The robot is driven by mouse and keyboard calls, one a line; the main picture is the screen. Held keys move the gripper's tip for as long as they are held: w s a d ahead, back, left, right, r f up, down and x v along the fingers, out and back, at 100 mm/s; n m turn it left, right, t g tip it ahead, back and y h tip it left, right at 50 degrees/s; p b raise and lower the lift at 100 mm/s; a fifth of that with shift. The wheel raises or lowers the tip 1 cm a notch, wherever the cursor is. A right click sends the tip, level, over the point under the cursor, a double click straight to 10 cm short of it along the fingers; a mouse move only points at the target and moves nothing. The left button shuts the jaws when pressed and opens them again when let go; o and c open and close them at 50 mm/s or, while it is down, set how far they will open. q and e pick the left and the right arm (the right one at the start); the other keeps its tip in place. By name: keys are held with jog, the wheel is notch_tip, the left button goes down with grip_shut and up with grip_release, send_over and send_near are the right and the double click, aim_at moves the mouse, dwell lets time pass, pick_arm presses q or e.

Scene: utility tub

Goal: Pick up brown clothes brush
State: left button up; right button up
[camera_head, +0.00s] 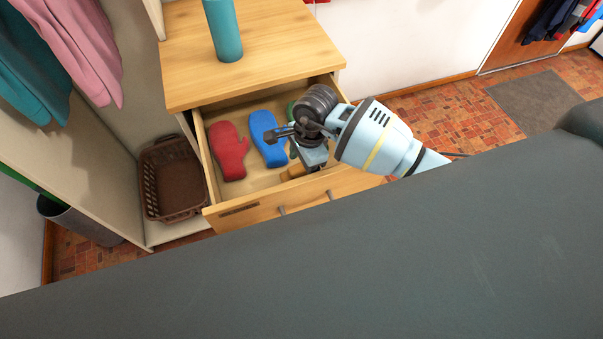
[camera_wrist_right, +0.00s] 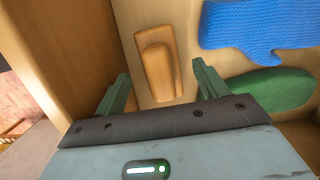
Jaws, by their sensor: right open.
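The brown clothes brush (camera_wrist_right: 157,62) lies on the floor of the open drawer (camera_head: 238,212), close to a drawer wall. It is a tan, wood-coloured block with a raised, rounded handle. In the head view a small part of the brush (camera_head: 293,171) shows beside my right gripper (camera_head: 301,166); the rest is hidden by it. In the wrist view my right gripper (camera_wrist_right: 160,84) is open and empty, its green fingers on either side of the brush's near end and apart from it. My left gripper is not in view.
A red mitten (camera_head: 229,151), a blue mitten (camera_head: 267,138) and a green mitten (camera_wrist_right: 266,92) lie in the drawer beside the brush. A teal cylinder (camera_head: 223,32) stands on the cabinet top (camera_head: 270,50). A brown basket (camera_head: 172,180) sits left of the drawer.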

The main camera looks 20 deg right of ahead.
aim_at(300, 167)
jog(key=shift+a+f, duration=0.15)
jog(key=shift+f, duration=0.55)
jog(key=shift+a+f, duration=0.1)
jog(key=shift+f, duration=0.6)
jog(key=shift+c, duration=0.2)
jog(key=c, duration=1.1)
notch_tip(300, 167, up, 10)
jog(key=shift+r, duration=0.1)
